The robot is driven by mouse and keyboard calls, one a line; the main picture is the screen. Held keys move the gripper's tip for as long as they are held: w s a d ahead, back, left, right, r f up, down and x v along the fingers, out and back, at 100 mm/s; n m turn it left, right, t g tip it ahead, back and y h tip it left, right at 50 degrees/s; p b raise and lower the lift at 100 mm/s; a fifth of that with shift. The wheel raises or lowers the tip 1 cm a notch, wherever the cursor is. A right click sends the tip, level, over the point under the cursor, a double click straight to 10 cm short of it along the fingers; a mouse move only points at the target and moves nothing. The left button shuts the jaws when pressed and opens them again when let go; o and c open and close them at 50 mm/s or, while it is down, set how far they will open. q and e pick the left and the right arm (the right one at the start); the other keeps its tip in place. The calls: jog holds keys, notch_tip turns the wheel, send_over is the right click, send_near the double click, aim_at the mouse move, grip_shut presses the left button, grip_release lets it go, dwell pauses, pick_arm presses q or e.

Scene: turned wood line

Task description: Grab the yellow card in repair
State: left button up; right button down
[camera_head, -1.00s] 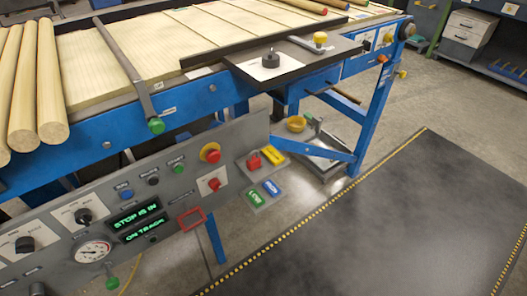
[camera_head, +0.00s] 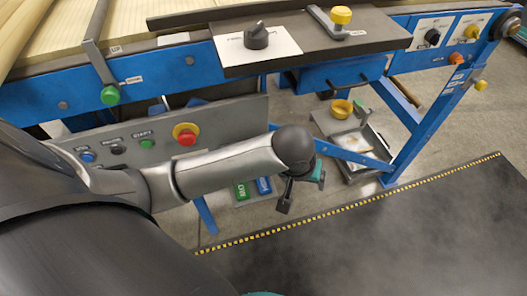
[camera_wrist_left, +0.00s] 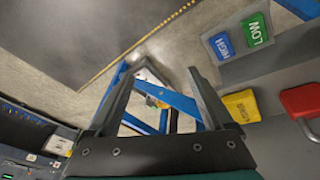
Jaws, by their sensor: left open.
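The yellow card (camera_wrist_left: 241,106) sits upright in a slot on the grey panel in the left wrist view, just right of my right-hand finger and apart from it. Its printed word is too blurred to read surely. In the head view my forearm hides it. My left gripper (camera_head: 302,190) is open and empty, hanging in front of the panel; its two spread fingers also show in the left wrist view (camera_wrist_left: 158,78). My right gripper is not in view.
A red part (camera_wrist_left: 300,98) is beside the yellow card. A green LOW card (camera_wrist_left: 256,30) and a blue HIGH card (camera_wrist_left: 221,46) are on a nearby holder. A blue frame leg (camera_head: 432,125) stands to the right. The dark floor mat (camera_head: 400,235) is clear.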

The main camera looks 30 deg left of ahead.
pick_arm(q)
jog(key=shift+w+a+r+n+g+y+b, duration=0.2)
jog(key=shift+a+r+n+y, duration=0.7)
jog(key=shift+a, duration=0.75)
jog(key=shift+w+a+r+n+g+y+b, duration=0.1)
jog(key=shift+a+r+n+y+b, duration=0.35)
jog(key=shift+a+r+n, duration=1)
jog(key=shift+w+a+r+n+g+y+b, duration=0.15)
jog(key=shift+a+r+n+y, duration=0.65)
jog(key=shift+a, duration=1.1)
jog(key=shift+b+x, duration=0.6)
jog(key=shift+x, duration=0.55)
jog(key=shift+a+f+b, duration=0.2)
jog(key=shift+f+b, duration=0.5)
jog(key=shift+f, duration=0.3)
jog(key=shift+b+x, duration=0.4)
jog(key=shift+x, duration=0.35)
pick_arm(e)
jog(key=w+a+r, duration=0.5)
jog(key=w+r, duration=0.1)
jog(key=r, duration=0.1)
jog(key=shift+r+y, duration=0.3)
pick_arm(q)
grip_shut()
